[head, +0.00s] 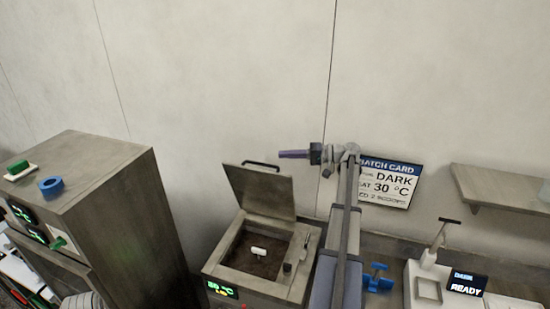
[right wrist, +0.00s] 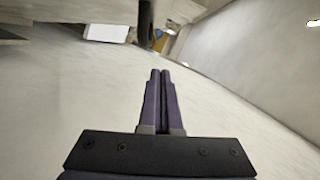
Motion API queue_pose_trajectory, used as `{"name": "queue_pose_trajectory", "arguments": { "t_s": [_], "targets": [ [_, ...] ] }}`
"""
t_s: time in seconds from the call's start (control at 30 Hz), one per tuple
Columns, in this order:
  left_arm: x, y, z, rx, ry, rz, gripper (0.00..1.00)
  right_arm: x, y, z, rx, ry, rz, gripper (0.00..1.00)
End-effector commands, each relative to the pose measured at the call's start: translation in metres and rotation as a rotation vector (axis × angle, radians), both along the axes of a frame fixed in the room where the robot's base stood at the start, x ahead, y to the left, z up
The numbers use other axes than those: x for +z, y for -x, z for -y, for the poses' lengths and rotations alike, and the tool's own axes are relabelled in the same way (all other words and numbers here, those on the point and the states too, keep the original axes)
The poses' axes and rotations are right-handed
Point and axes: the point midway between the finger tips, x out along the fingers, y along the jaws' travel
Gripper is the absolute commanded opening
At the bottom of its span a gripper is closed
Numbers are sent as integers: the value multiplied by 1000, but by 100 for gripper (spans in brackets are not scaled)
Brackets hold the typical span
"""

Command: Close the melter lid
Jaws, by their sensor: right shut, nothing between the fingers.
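The melter (head: 258,285) is a grey box with a square well of dark brown contents and a green readout on its front. Its lid (head: 262,191) stands open, raised at the back of the well, with a dark bar handle (head: 262,165) along its top edge. My right gripper (head: 281,154) has purple fingers, pointing left, level with the lid's top and just right of the handle in the picture; I cannot tell if they touch. In the right wrist view the fingers (right wrist: 160,72) are shut and empty. My left gripper is out of view.
A small white piece (head: 259,252) lies in the well. A batch card (head: 390,184) hangs behind my right arm. A blue clamp-like part (head: 377,279), white device (head: 432,288) and shelf (head: 500,187) are at right.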

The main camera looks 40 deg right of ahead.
Motion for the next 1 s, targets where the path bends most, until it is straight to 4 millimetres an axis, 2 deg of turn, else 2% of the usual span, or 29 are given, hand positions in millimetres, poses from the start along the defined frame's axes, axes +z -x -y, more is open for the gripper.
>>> {"name": "queue_pose_trajectory", "arguments": {
  "t_s": [0.43,0.5,0.7,1.0],
  "targets": [
    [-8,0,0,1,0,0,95,-8,-67,-59,3,0,0,0],
    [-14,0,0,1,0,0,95,-14,-57,-70,0,0,0,0],
    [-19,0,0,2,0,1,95,-19,-49,-86,-1,0,0,0],
    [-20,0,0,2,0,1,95,-19,-47,-90,-1,0,0,0]
  ]
}}
